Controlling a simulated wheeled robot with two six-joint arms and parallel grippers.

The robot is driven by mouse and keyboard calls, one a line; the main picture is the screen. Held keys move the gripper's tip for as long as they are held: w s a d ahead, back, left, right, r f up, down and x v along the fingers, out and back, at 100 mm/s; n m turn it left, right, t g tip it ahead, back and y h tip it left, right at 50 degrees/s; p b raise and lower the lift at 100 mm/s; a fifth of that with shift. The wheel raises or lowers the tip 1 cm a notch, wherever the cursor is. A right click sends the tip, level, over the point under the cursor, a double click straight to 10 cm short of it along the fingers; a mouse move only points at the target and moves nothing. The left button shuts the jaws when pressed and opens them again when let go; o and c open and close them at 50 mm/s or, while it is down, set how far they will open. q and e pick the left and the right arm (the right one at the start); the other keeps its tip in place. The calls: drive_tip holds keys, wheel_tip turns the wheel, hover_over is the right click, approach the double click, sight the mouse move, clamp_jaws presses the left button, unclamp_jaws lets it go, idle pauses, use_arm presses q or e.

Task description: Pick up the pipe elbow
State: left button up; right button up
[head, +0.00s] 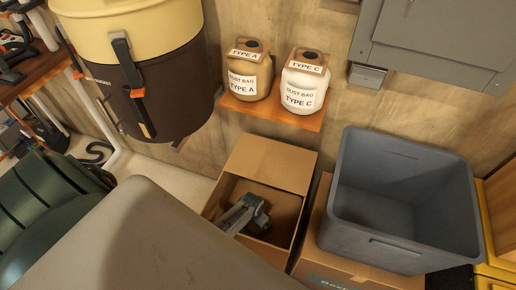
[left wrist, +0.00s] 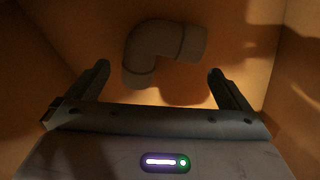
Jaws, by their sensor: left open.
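The pipe elbow (left wrist: 146,50) is a grey bent pipe lying inside an open cardboard box. In the left wrist view it sits ahead of my left gripper (left wrist: 158,68), with one end toward the space between the fingertips. The fingers are apart, with a gap on both sides of the elbow, and nothing is held. In the head view my left gripper (head: 259,220) reaches down into the cardboard box (head: 271,161), and I cannot make out the elbow there. My right gripper is not in view.
A grey plastic bin (head: 400,190) stands on another cardboard box (head: 345,270) just to the right. A small shelf (head: 270,112) with two dust bag containers is above the box. A large brown and cream drum (head: 145,80) is at the upper left. Cardboard walls surround the gripper closely.

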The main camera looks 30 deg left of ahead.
use_arm(q)
drive_tip(key=f, duration=0.1)
drive_tip(key=f+b, duration=0.1)
drive_tip(key=f, duration=0.1)
drive_tip(key=f+b, duration=0.1)
drive_tip(key=shift+w+f, duration=0.3)
drive_tip(key=shift+f, duration=0.4)
drive_tip(key=c, duration=0.8)
